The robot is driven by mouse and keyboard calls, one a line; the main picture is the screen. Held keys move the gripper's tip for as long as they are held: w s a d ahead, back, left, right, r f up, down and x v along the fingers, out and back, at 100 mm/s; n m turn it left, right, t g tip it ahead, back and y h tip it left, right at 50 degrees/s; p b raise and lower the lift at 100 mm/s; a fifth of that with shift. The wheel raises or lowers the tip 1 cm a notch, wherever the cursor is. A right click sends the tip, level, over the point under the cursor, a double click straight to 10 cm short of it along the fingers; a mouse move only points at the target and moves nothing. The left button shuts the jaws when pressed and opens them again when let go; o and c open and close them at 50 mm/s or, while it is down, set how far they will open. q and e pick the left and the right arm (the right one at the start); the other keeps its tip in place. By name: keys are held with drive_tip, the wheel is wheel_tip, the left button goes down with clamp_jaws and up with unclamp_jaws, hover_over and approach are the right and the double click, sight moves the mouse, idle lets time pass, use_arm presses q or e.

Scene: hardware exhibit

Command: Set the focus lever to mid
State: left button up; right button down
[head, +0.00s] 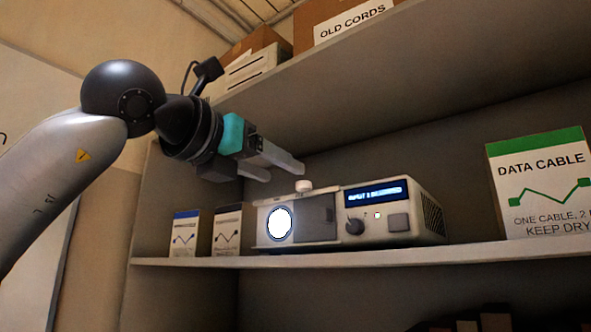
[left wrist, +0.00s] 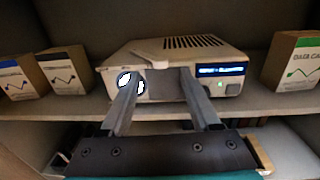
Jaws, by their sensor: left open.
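A white projector (head: 425,210) stands on the middle shelf with a glowing round lens, a grey panel, a lit blue display and a dark knob. It also shows in the left wrist view (left wrist: 195,45). A small pale knob (head: 303,186), which looks like the focus lever, sticks up at its top front edge. In the left wrist view a pale tab (left wrist: 150,57) lies at that edge; its exact setting cannot be told. My left gripper (head: 284,172) is open and empty, just above and in front of the projector. My right gripper is not in view.
Two small boxes (head: 184,233) stand left of the projector. A data cable box (head: 540,185) stands at its right. The upper shelf (head: 400,75) runs above my left gripper and holds an old cords box (head: 345,25). The shelf's front edge (head: 340,260) is clear.

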sight(299, 182)
use_arm(q)
drive_tip(key=p+x, duration=0.1)
drive_tip(key=x, duration=0.5)
drive_tip(key=shift+p, duration=0.4)
drive_tip(key=shift+c, duration=0.2)
clamp_jaws()
idle(0.7)
